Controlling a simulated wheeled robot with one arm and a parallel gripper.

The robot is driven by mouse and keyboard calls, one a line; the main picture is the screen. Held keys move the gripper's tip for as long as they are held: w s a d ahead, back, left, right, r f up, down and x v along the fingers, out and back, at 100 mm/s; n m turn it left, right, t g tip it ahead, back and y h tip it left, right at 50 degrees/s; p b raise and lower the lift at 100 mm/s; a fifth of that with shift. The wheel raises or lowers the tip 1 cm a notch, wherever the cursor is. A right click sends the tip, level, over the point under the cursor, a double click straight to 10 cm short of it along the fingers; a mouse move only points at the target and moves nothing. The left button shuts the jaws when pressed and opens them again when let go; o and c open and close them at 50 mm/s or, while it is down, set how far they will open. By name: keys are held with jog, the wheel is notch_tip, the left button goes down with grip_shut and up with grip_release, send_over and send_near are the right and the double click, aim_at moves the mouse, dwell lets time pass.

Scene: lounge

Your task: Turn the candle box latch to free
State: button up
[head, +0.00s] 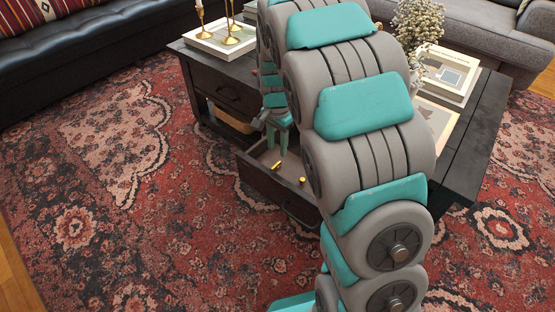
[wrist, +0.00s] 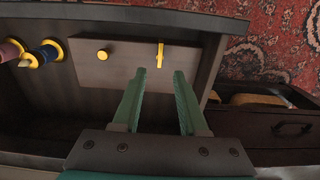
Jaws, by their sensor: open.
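The candle box (wrist: 125,72) is a flat grey-brown box lying in an open drawer. On its top are a round yellow knob (wrist: 102,54) and a yellow bar latch (wrist: 160,55); the bar points up and down in the wrist view. In the head view, the latch (head: 276,166) and the knob (head: 302,181) show as small yellow parts in the drawer. My gripper (wrist: 160,73) is open, with its two green fingertips at either side of the line of the latch. Nothing is between them that I can see as held. I cannot tell whether they touch the box.
The drawer (head: 262,181) is pulled out of a dark coffee table (head: 475,135). Its front wall (wrist: 150,13) is close to the box. Spools (wrist: 47,53) lie left of the box. Candlesticks (head: 231,30), flowers (head: 420,25) and books (head: 448,75) stand on the table.

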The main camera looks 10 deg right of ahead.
aim_at(277, 164)
notch_tip(277, 164, down, 7)
jog(key=shift+r, duration=0.2)
jog(key=shift+c, duration=0.2)
